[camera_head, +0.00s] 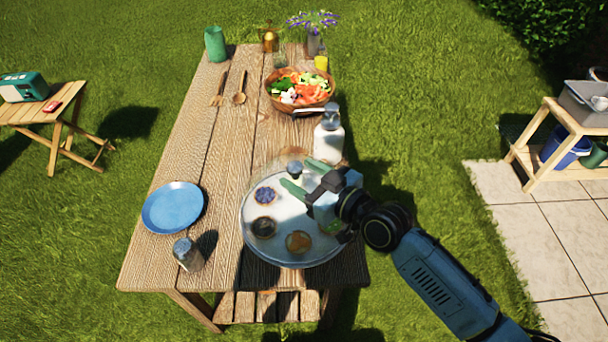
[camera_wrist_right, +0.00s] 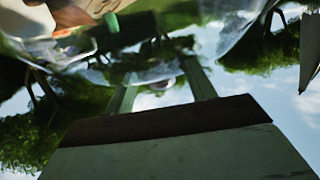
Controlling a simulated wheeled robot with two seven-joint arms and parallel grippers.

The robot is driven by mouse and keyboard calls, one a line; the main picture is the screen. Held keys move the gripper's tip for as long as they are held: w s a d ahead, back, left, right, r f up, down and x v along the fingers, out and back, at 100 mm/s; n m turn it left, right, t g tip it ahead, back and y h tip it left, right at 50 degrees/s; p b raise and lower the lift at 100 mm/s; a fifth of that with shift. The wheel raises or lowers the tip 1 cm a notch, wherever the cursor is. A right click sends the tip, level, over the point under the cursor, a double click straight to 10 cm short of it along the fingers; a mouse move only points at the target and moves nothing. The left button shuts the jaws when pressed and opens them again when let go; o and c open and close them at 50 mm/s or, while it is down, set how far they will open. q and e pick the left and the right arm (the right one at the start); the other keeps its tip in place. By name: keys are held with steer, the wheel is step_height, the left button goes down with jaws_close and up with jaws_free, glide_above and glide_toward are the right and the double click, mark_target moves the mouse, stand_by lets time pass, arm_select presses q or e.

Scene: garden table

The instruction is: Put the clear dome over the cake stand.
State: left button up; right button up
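The round cake stand (camera_head: 273,240) is at the front right of the table and bears several small cakes. The clear dome (camera_head: 262,166) shows only as a faint outline over the stand; I cannot tell whether its rim rests evenly. Its grey knob (camera_head: 294,170) is at the top. My right gripper (camera_head: 296,172) is open, its green fingertips apart on two sides of the knob, with no clear contact. In the right wrist view the two fingers (camera_wrist_right: 160,88) are spread, with blurred clear glass beyond. My left gripper is not in view.
A white pump bottle (camera_head: 329,142) stands close behind the stand, near my right gripper. A blue plate (camera_head: 173,207) and a metal-topped jar (camera_head: 187,254) are to the left. A salad bowl (camera_head: 272,101) and wooden utensils (camera_head: 239,98) lie further back. The table's middle left is clear.

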steer(key=shift+f, duration=0.15)
steer(key=v, duration=1.3)
steer(key=shift+s, duration=0.2)
